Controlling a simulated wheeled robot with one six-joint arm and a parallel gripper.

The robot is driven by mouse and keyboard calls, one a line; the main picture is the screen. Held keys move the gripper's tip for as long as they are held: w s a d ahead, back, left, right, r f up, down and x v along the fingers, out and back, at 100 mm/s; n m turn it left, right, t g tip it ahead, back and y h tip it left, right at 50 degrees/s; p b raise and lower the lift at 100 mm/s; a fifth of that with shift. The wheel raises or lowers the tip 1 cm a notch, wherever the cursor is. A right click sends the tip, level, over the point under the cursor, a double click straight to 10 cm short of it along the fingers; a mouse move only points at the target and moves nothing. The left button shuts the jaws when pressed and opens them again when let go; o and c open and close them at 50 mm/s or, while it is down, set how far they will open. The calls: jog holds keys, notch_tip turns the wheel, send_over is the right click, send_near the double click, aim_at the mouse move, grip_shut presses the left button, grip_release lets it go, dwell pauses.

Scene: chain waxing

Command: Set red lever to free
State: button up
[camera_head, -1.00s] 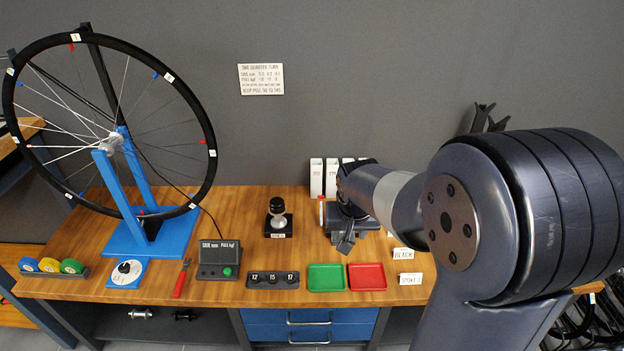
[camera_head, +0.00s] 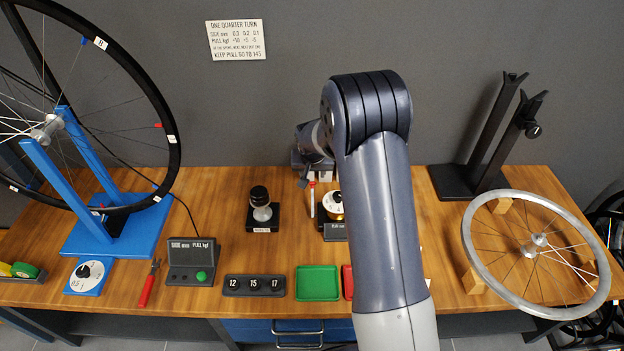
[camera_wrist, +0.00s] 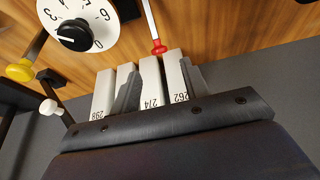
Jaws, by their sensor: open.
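A thin white rod with a red end, possibly the red lever, stands out in the wrist view (camera_wrist: 157,46) beyond the white boxes. The rod also shows in the head view (camera_head: 312,200), left of a device with a white dial (camera_head: 333,205). Its setting cannot be read. In the head view my gripper (camera_head: 305,170) is partly hidden behind my arm, near the back wall above the bench.
White numbered boxes (camera_wrist: 149,85) stand in a row close to my fingers. Yellow (camera_wrist: 20,72) and white (camera_wrist: 48,107) knobs are at the wrist view's left. A black-knobbed post (camera_head: 262,210) stands left of the device. A silver rim (camera_head: 480,270) lies on the right.

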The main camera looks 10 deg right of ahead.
aim_at(312, 183)
jog(key=x, duration=0.6)
jog(key=shift+w+d+f, duration=0.1)
jog(key=shift+w+f, duration=0.05)
jog(key=shift+f, duration=0.1)
jog(key=shift+c, duration=0.3)
grip_shut()
